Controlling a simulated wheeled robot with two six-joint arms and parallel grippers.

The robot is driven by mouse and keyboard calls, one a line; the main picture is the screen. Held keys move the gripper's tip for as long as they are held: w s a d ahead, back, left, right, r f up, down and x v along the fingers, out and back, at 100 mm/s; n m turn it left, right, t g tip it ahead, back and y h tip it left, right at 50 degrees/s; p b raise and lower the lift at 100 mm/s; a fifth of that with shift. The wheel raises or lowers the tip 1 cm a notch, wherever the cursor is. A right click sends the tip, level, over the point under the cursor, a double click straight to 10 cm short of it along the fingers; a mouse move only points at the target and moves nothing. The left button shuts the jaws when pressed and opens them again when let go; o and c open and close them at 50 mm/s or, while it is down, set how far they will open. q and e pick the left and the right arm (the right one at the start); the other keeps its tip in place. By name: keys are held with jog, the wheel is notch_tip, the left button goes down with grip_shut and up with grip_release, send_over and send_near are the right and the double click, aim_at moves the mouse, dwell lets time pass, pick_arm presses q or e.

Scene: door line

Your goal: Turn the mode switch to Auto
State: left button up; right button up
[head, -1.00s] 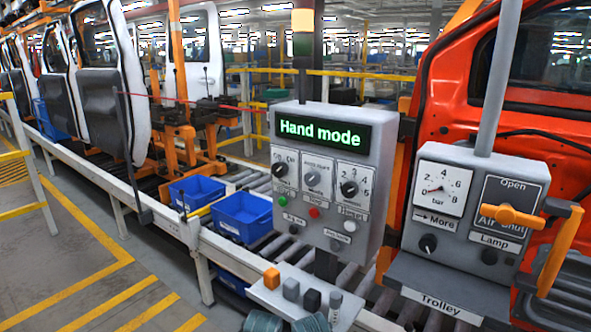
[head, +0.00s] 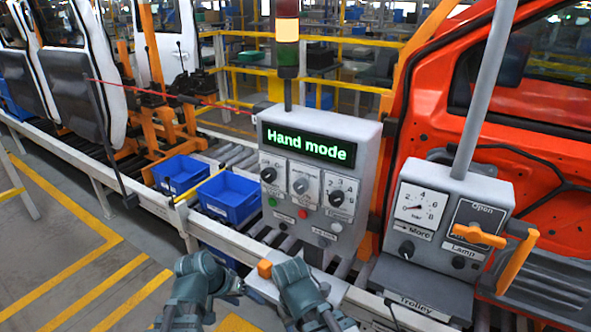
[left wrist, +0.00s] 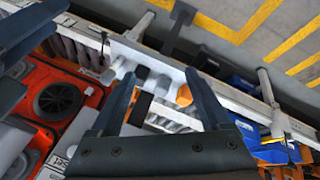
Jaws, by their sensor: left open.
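The grey control box (head: 356,190) carries a display (head: 309,144) that reads "Hand mode". Under it are three rotary knobs: a dark left one (head: 269,174), a grey middle one (head: 300,186) and a dark right one (head: 337,198) with a numbered scale. The small labels are too blurred to tell which knob is the mode switch. My left gripper (left wrist: 160,76) is open and empty in the left wrist view, its fingers apart above the conveyor side. In the head view my left arm is low in front, below and left of the box.
Green (head: 272,202), red (head: 303,213) and white (head: 336,227) buttons sit below the knobs. A trolley box (head: 426,240) with a gauge and an orange handle (head: 517,262) stands to the right. Blue bins (head: 229,197) lie left.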

pick_arm(q)
jog(key=w+d+r+n+t+h, duration=0.1)
jog(key=w+d+r+t+h, duration=0.2)
jog(key=r, duration=0.7)
jog(key=w+d+r+t+h, duration=0.3)
jog(key=w+r+t, duration=0.4)
jog(key=r, duration=0.3)
jog(key=shift+r+n+h, duration=0.4)
jog(key=shift+h, duration=0.5)
jog(key=shift+d, duration=0.15)
